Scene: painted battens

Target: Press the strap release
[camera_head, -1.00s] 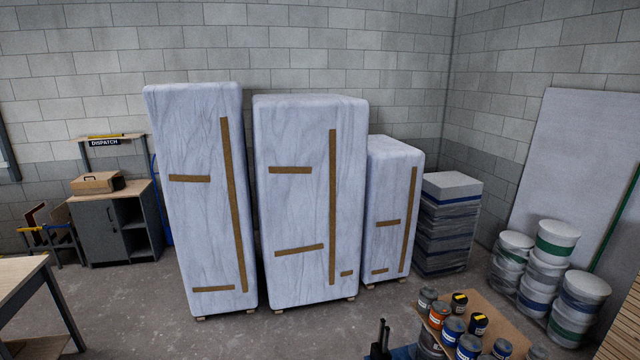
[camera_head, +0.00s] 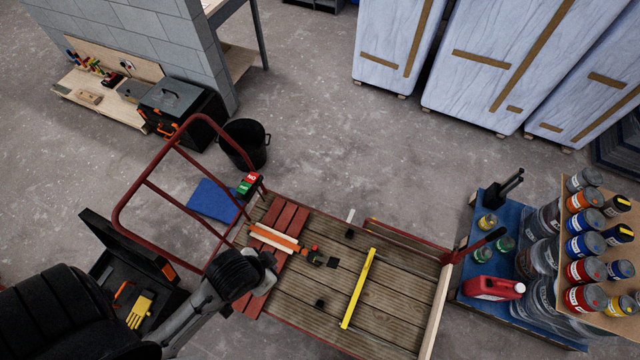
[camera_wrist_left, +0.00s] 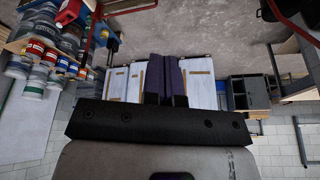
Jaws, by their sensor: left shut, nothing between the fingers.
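The flatbed cart (camera_head: 395,285) has a wooden plank deck. Red boards (camera_head: 291,217) lie side by side on its left part. An orange and pale strip (camera_head: 276,238) crosses them and ends at a small black fitting with red and green bits (camera_head: 316,256), possibly the strap release; a black piece lies just right of it. A box with red and green faces (camera_head: 249,184) sits on the cart's red rail. My left gripper (camera_head: 268,272) is over the deck's left part, left of the fitting; its dark fingers (camera_wrist_left: 166,82) are shut and empty in the wrist view. My right gripper is out of view.
A yellow batten (camera_head: 358,288) lies across the deck. The red tube handle (camera_head: 150,185) rises at the cart's left. A blue pallet with cans and a red jerrycan (camera_head: 493,288) stands at right. An open black case (camera_head: 135,275) is at lower left.

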